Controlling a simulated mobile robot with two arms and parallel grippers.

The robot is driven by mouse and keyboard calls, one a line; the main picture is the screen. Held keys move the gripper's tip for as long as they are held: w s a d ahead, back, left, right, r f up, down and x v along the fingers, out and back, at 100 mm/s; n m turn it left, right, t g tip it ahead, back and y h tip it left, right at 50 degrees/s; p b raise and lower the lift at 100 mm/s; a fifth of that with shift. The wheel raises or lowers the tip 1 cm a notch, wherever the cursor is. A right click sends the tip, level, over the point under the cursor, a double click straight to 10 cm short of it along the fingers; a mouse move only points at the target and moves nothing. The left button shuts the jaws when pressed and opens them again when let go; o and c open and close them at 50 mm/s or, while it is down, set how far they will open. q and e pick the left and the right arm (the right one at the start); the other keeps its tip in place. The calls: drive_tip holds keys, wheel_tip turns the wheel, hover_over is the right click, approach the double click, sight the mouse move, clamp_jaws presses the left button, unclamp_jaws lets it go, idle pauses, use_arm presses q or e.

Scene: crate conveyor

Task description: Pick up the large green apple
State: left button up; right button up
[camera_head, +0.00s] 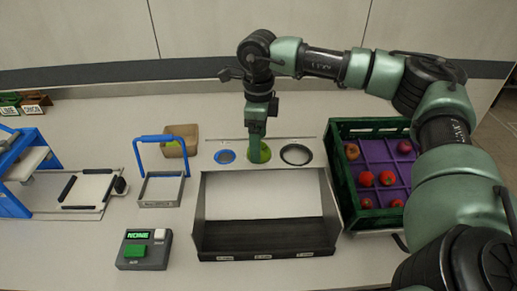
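My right gripper (257,134) points straight down over the middle opening of a metal panel. A round green thing (259,154) shows directly under its tip. I cannot tell whether it is the large green apple or a green ring around the opening, nor whether the fingers are closed on it. The green crate (344,203) with a purple divider stands to the right. It holds several red or brownish fruits, among them a red apple (387,178). No green apple shows in it, but my arm hides part of its right side. My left gripper is not in view.
The panel also has a blue ring (225,157) and a black ring (296,154), above a dark tray (264,240). A tan bin (190,133) holds something yellowish green. A blue-handled frame (160,190), a button box reading NONE (144,250) and a blue press stand left.

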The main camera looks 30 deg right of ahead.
drive_tip(key=shift+f, duration=1.1)
drive_tip(key=c, duration=1.7)
